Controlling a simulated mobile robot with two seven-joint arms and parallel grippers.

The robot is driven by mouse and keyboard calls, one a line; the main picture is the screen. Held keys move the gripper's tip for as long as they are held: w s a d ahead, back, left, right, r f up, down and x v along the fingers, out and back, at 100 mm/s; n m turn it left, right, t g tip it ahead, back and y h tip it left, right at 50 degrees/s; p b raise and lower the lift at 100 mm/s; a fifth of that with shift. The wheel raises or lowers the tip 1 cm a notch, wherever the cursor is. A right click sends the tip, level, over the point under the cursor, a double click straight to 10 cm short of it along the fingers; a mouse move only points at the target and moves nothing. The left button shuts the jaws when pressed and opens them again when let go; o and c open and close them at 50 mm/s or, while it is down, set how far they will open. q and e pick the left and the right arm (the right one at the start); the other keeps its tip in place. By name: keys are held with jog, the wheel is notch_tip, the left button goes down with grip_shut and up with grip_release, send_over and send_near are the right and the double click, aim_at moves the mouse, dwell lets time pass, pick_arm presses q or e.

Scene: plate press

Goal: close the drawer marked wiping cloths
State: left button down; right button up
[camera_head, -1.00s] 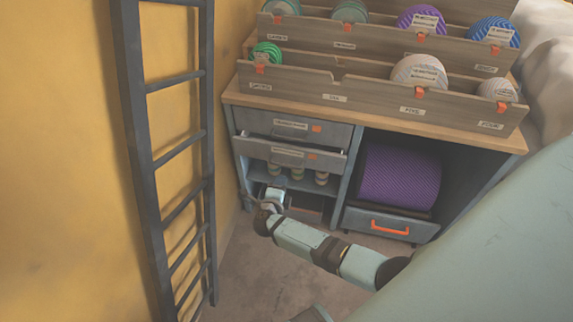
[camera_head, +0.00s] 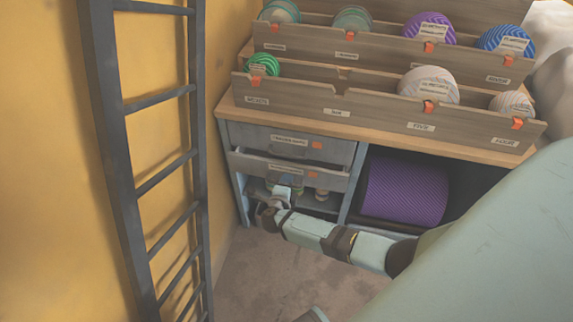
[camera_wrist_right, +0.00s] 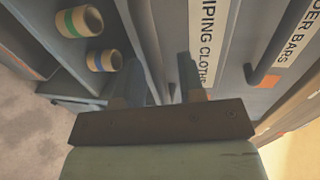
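The drawer marked wiping cloths (camera_head: 330,179) is the lower of two grey drawers at the cabinet's left. It stands partly pulled out, its front ahead of the drawer above. Its label (camera_wrist_right: 205,42) reads "...IPING CLOTHS" in the right wrist view, where the scene appears turned sideways. My right gripper (camera_head: 284,188) is low at this drawer's front, near its handle. In the wrist view its fingers (camera_wrist_right: 158,88) are spread apart close to the drawer front; contact with the handle is unclear. My left gripper is out of view.
The upper drawer (camera_head: 262,136) looks shut. Banded containers (camera_wrist_right: 80,21) sit on the shelf below. A purple roll (camera_head: 405,190) fills the bay at right. Wooden bins (camera_head: 380,102) with balls stand on top. A dark ladder (camera_head: 104,120) leans at the left wall.

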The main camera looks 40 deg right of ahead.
jog(key=shift+c, duration=0.2)
grip_shut()
jog(key=shift+r+b+x, duration=0.2)
jog(key=shift+x, duration=0.65)
jog(key=shift+r+b+x, duration=0.15)
jog(key=shift+b+x, duration=0.05)
jog(key=shift+x, duration=0.65)
jog(key=shift+w+d, duration=0.25)
jog(key=shift+w+d+r, duration=0.1)
jog(key=shift+d+r, duration=0.05)
jog(key=shift+r, duration=0.05)
jog(key=shift+c, duration=0.9)
grip_release()
jog(key=shift+o, duration=1.1)
jog(key=shift+d+f, duration=0.1)
jog(key=shift+f, duration=0.05)
